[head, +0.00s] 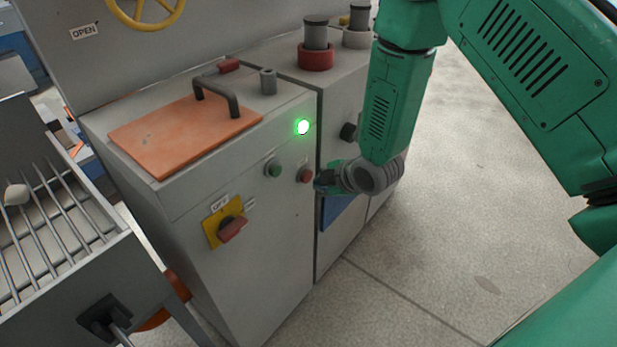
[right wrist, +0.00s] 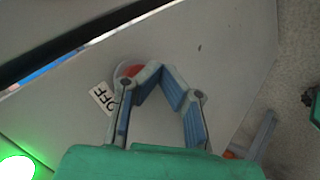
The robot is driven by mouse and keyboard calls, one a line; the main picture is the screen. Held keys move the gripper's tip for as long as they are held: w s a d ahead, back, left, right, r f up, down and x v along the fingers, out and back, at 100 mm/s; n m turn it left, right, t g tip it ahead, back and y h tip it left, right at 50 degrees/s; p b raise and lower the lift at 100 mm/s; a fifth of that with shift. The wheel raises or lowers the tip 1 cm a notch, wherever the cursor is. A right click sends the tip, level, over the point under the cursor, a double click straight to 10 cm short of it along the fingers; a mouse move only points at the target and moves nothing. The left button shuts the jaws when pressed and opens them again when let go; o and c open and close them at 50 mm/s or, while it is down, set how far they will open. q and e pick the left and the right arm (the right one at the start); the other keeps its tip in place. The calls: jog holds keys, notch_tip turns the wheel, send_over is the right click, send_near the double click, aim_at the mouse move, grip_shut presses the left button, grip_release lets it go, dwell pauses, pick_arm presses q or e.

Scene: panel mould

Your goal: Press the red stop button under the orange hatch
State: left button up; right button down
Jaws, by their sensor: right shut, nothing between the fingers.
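The orange hatch (head: 180,135) lies shut on top of the grey cabinet, with a dark handle standing above it. The red stop button (head: 304,175) is on the cabinet front below the hatch, right of a green button (head: 273,169). My right gripper (head: 320,184) is shut and empty, its tips right beside the red button; I cannot tell whether they touch. In the right wrist view, the fingers (right wrist: 160,68) partly cover a round red button (right wrist: 129,70) with a pale rim, next to an OFF label. My left gripper is not in view.
A green lamp (head: 302,127) glows above the buttons. A red rotary switch (head: 232,229) on a yellow plate sits lower left. A dark knob (head: 349,131) is on the adjoining panel. A rack with metal rods (head: 70,210) stands left. The floor at right is clear.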

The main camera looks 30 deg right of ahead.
jog(key=shift+w, duration=0.1)
jog(key=shift+w+a+r, duration=0.1)
jog(key=shift+w+a, duration=0.15)
dwell(0.3)
jog(key=shift+w+a, duration=0.2)
jog(key=shift+w, duration=0.3)
dwell(0.9)
jog(key=shift+s, duration=0.15)
jog(key=shift+s+d+p, duration=0.35)
jog(key=shift+s+p, duration=0.05)
jog(key=shift+s, duration=0.3)
jog(key=shift+s, duration=0.1)
jog(key=s, duration=0.1)
jog(key=s+d, duration=0.1)
jog(key=s, duration=0.1)
jog(key=s+d+p, duration=0.1)
jog(key=shift+s, duration=0.2)
